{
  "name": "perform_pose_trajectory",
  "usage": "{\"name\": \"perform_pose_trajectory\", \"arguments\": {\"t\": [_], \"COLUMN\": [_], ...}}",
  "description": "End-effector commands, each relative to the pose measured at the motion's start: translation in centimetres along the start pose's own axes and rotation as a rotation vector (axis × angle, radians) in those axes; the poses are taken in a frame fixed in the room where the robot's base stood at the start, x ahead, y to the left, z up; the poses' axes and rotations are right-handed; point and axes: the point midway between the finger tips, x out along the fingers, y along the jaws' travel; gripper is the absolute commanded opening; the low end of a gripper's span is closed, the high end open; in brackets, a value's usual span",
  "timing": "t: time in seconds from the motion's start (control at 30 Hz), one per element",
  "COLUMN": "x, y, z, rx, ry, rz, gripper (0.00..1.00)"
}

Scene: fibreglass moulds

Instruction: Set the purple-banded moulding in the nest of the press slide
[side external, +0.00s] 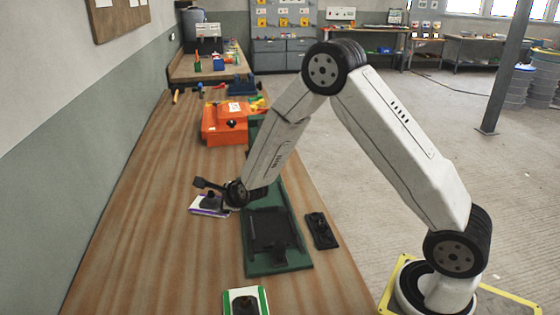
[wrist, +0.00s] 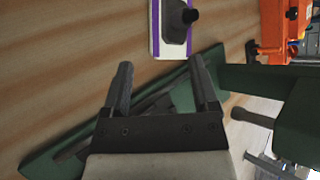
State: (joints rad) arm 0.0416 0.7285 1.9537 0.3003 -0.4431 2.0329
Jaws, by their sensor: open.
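The purple-banded moulding (side external: 201,208) is a white plate with purple edge bands and a dark raised block with a knob. It lies on the bench left of the green press slide (side external: 262,270). In the wrist view the moulding (wrist: 155,32) is at the top, beyond my fingertips and apart from them. My gripper (side external: 213,189) is open and close to the moulding in the side view, partly covering it. In the wrist view my gripper (wrist: 161,76) has nothing between its fingers. The slide's dark recessed nest (side external: 268,231) looks empty.
A green-banded moulding (side external: 245,302) lies at the near bench edge. A black part (side external: 321,230) lies right of the slide. An orange case (side external: 222,124) stands farther back, with a green press part (wrist: 236,77) nearby. The bench's left side is clear.

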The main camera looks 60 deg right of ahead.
Motion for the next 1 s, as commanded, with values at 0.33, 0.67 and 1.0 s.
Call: {"name": "perform_pose_trajectory", "arguments": {"t": [0.33,0.67,1.0], "x": [4.9,7.9,8.4], "y": [-1.1,-1.8,-1.9], "z": [-1.0,-2.4,-2.7], "rx": [0.541,0.948,1.031], "ry": [-0.063,-0.163,-0.19], "rz": [-0.158,-0.269,-0.289], "gripper": [0.77,0.77,0.77]}}
